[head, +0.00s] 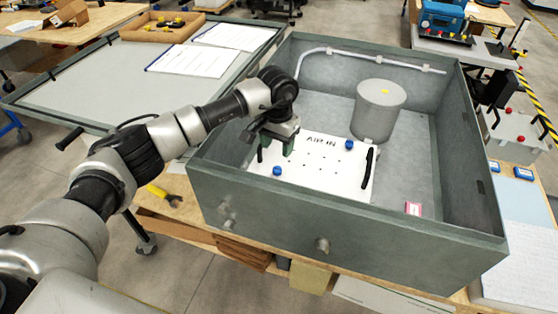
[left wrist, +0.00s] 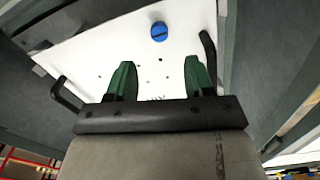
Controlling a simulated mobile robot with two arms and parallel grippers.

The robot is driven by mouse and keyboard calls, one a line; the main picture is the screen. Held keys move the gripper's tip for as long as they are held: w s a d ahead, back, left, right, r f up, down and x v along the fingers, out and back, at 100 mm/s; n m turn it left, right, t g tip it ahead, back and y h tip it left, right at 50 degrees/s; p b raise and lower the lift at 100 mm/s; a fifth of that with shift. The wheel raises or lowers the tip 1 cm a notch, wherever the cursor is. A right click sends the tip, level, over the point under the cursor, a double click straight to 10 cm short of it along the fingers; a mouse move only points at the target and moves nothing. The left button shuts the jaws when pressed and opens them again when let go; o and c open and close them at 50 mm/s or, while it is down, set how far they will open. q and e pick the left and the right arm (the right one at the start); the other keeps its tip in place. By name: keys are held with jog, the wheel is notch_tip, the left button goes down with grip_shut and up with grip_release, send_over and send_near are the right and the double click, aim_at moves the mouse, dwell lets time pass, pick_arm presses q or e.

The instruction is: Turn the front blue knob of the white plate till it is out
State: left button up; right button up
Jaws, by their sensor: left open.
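The white plate (head: 320,180) lies in the grey metal box, with black lettering near its back edge and a black handle at each side. Its front blue knob (head: 277,171) is at the plate's front left; a second blue knob (head: 348,145) is at the back. One slotted blue knob (left wrist: 159,32) shows in the left wrist view, beyond my fingertips, apparently the front one. My left gripper (head: 279,150) is open and empty above the plate's left part, behind the front knob. Its green fingers (left wrist: 157,78) are apart with nothing between them. My right gripper is not in view.
The grey box (head: 340,250) has raised walls around the plate. A grey cylinder (head: 380,112) stands behind it, and a white pipe (head: 375,56) runs along the back wall. The box floor right of the plate is mostly clear, with a small red-and-white label (head: 413,209).

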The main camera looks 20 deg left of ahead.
aim_at(277, 169)
pick_arm(q)
jog(key=f, duration=0.1)
jog(key=f+p, duration=0.1)
jog(key=f, duration=0.1)
jog(key=f+p, duration=0.1)
jog(key=shift+s+f, duration=0.3)
jog(key=shift+f, duration=0.1)
jog(key=f, duration=0.3)
jog(key=shift+w+f+p, duration=0.1)
jog(key=shift+w+p, duration=0.2)
jog(key=shift+p, duration=0.05)
jog(key=shift+s+f, duration=0.1)
jog(key=shift+f, duration=0.15)
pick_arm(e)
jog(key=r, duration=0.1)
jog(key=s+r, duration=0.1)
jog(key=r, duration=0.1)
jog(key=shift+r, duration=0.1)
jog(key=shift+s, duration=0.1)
